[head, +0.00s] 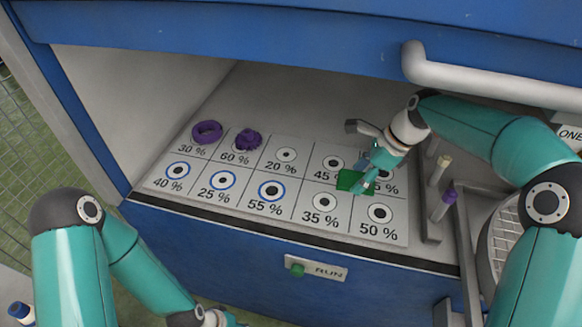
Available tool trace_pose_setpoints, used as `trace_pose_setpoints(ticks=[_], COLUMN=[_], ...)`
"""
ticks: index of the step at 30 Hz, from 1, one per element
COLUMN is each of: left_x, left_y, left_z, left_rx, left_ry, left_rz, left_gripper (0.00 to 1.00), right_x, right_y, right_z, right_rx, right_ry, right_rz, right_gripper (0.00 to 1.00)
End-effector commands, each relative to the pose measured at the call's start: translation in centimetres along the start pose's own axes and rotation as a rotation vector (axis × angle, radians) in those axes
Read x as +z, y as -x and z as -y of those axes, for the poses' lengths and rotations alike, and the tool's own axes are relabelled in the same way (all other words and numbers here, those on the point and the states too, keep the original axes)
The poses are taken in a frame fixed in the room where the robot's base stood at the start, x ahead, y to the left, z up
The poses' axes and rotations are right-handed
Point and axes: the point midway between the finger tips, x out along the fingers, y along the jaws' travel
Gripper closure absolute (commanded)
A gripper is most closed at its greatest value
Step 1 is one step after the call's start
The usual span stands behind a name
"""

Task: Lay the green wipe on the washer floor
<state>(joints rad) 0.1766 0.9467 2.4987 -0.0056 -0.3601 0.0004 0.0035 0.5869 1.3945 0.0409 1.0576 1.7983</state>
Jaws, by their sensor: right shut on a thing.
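The green wipe (350,181) is a small green piece at the tips of my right gripper (364,181), which is shut on it. Gripper and wipe are over the right part of the marked panel (236,206) on the washer floor (262,105), partly covering the labels there. I cannot tell whether the wipe touches the panel. My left gripper (222,318) is low at the bottom edge, outside the washer and partly cut off; its jaws are not clear.
A purple ring (207,131) and a purple lumpy piece (248,139) sit on the panel's back left spots. The panel's front left is clear.

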Motion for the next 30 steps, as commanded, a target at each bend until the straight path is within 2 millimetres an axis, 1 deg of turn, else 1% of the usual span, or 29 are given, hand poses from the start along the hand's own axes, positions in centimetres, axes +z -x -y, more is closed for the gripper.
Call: trace_pose_setpoints(ticks=[2,5,12,17,24,27,30], left_x=[0.0,0.0,0.0,0.0,0.0,0.0,0.0], left_y=[-0.1,-0.1,0.1,0.1,0.4,0.4,0.4], left_z=[0.1,0.0,0.0,0.0,-0.1,-0.1,-0.1], left_rx=[0.000,0.000,0.000,0.000,0.000,0.000,0.000], left_ry=[0.000,0.000,0.000,0.000,0.000,0.000,0.000], left_rz=[0.000,0.001,0.000,0.000,0.000,0.000,0.000], left_gripper=[0.60,0.60,0.60,0.60,0.60,0.60,0.60], right_x=[0.1,0.0,-1.0,-1.5,-2.9,-3.1,-3.1], right_y=[0.0,-0.6,-4.1,-5.3,-8.5,-9.3,-9.5], right_z=[0.1,0.0,0.1,0.1,0.1,0.1,0.1], right_rx=[-0.008,-0.007,-0.002,-0.001,0.000,-0.002,-0.003], right_ry=[-0.019,-0.024,-0.017,-0.013,-0.013,-0.012,-0.011], right_rz=[0.000,-0.001,-0.001,-0.001,-0.002,-0.002,-0.001], right_gripper=[0.64,0.64,0.64,0.64,0.64,0.64,0.64])
